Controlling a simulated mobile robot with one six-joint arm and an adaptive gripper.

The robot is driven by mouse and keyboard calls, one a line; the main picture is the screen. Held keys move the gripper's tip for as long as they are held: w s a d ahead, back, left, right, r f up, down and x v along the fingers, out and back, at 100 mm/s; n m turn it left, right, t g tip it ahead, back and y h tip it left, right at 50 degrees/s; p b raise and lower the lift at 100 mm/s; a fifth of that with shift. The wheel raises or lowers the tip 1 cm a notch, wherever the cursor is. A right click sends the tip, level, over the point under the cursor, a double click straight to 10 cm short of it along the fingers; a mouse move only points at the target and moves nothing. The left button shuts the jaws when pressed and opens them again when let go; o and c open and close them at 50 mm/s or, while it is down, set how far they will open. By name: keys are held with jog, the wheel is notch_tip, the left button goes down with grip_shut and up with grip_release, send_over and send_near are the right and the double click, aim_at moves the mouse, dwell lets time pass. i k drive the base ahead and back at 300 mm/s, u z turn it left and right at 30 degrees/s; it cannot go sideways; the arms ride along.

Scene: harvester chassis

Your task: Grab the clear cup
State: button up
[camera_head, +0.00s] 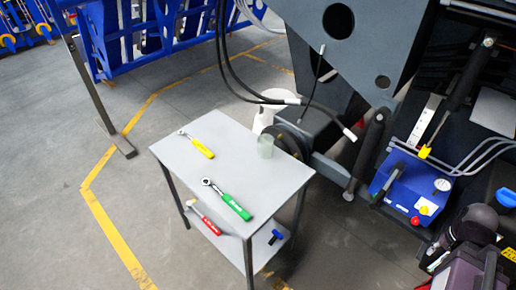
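The clear cup (265,147) stands upright on the top of a small grey table (195,160), near its back right edge. It is pale and see-through. I see nothing inside it. My gripper cannot be made out in this view, so its place relative to the cup is not shown.
A yellow-handled ratchet (202,149) and a green-handled ratchet (234,206) lie on the tabletop. A red-handled tool (207,222) and a blue-headed tool (277,236) lie on the lower shelf. A white object (267,113), hoses and the chassis (365,45) crowd behind the cup. Left floor is open.

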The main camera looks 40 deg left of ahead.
aim_at(266, 142)
jog(key=u, duration=1.5)
jog(key=k, duration=0.95)
jog(key=i, duration=0.75)
